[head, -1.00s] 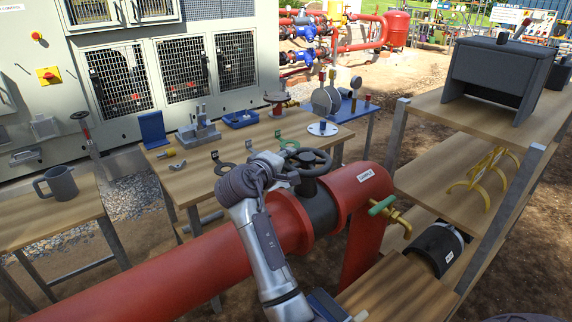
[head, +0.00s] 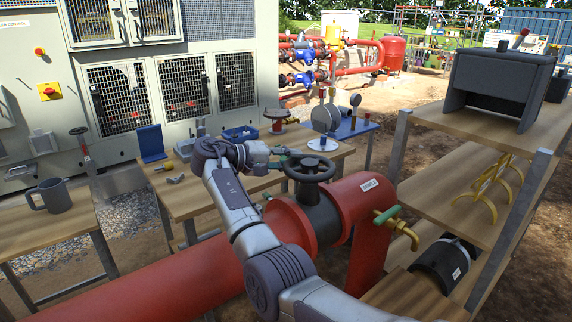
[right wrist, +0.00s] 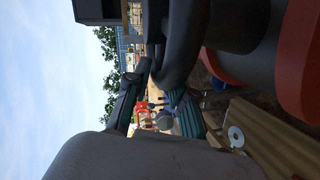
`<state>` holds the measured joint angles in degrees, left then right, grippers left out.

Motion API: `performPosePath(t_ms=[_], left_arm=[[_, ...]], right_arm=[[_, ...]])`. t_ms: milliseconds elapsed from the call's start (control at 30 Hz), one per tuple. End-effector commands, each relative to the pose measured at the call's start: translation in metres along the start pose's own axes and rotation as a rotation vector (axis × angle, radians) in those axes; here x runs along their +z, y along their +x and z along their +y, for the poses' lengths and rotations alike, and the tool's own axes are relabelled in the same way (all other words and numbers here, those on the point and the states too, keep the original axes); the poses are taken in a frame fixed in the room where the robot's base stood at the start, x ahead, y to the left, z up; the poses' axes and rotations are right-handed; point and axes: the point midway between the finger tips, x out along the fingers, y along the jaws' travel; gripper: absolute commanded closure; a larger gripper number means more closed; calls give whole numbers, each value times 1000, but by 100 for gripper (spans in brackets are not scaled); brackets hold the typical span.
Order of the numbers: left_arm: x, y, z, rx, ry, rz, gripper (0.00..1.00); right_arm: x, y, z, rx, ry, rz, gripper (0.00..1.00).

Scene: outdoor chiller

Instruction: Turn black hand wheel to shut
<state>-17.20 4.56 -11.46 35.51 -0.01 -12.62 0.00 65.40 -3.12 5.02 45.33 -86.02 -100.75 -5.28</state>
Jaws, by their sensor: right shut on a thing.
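The black hand wheel (head: 310,168) sits on top of a black valve body (head: 318,208) in the thick red pipe (head: 190,275). My right gripper (head: 280,158) reaches over the pipe and is at the wheel's far left rim, shut on it. In the right wrist view the hand wheel (right wrist: 184,45) is large and dark, with its rim at the two green-black fingers of my right gripper (right wrist: 158,98). The exact contact is dark and partly hidden. My left gripper is not in view.
A wooden table (head: 185,200) with small parts stands behind the pipe. A wooden shelf (head: 455,185) is close on the right. A green-handled brass tap (head: 387,216) sticks out of the pipe right of the wheel. A grey mug (head: 50,195) stands on the left table.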

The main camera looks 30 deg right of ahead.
Motion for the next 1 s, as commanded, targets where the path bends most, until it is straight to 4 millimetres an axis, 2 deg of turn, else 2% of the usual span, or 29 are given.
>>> performPosePath(t_ms=[33,567,600,733,1000], left_arm=[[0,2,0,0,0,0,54],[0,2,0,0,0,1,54],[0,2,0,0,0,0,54],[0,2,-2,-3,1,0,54],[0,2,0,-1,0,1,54]], right_arm=[[0,6,3,8,8,-16,100],[0,7,3,11,11,-34,100],[0,7,3,11,11,-34,70],[0,6,3,11,10,-32,49],[0,4,1,9,7,-29,48]])
